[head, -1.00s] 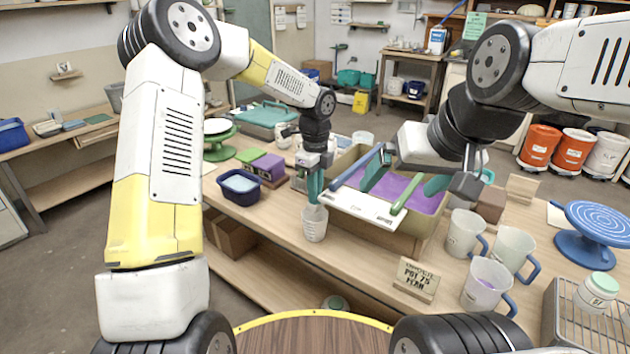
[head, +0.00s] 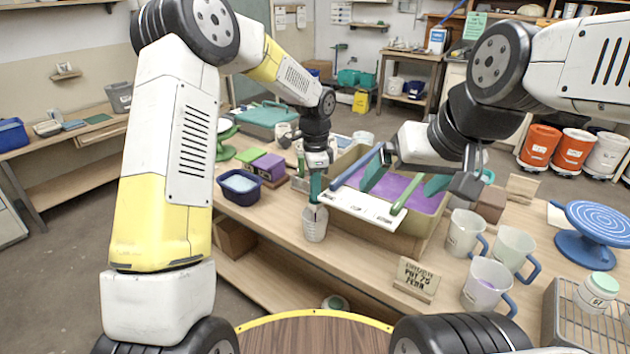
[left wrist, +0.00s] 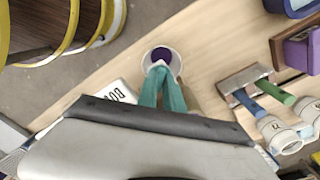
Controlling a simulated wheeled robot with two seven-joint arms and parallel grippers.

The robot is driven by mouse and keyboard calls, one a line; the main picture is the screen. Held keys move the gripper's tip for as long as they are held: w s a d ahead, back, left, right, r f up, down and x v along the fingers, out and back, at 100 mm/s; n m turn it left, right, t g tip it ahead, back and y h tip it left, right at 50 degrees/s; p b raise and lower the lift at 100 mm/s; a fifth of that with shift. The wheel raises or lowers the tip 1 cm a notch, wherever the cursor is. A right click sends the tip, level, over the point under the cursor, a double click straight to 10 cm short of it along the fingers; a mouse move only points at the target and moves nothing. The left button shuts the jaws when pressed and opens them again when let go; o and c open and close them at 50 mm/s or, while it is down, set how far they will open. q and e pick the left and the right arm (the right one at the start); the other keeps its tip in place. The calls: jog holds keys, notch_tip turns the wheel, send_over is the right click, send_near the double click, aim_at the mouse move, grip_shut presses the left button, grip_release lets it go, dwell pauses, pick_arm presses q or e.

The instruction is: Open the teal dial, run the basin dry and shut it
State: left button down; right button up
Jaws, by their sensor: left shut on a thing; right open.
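The basin (head: 428,222) holds purple glaze and stands on the bench, with a white labelled panel (head: 362,207) along its front. A pale cup (head: 314,228) stands upright below its left front corner. In the left wrist view purple shows inside the cup (left wrist: 161,53). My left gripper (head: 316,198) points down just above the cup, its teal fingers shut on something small. I take it for the teal dial, which the fingers hide. In the left wrist view the fingertips (left wrist: 161,70) meet beside the cup rim. My right gripper (head: 408,181) is open over the basin.
A blue bar (head: 357,167) and a green bar (head: 405,193) lie at the basin. Several mugs (head: 465,232) and a lettered sign (head: 416,279) stand to the right. A dark blue tub (head: 239,187) and a purple block (head: 268,166) stand to the left.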

pick_arm(q)
jog(key=n, duration=0.5)
jog(key=shift+n, duration=0.7)
jog(key=c, duration=1.5)
grip_release()
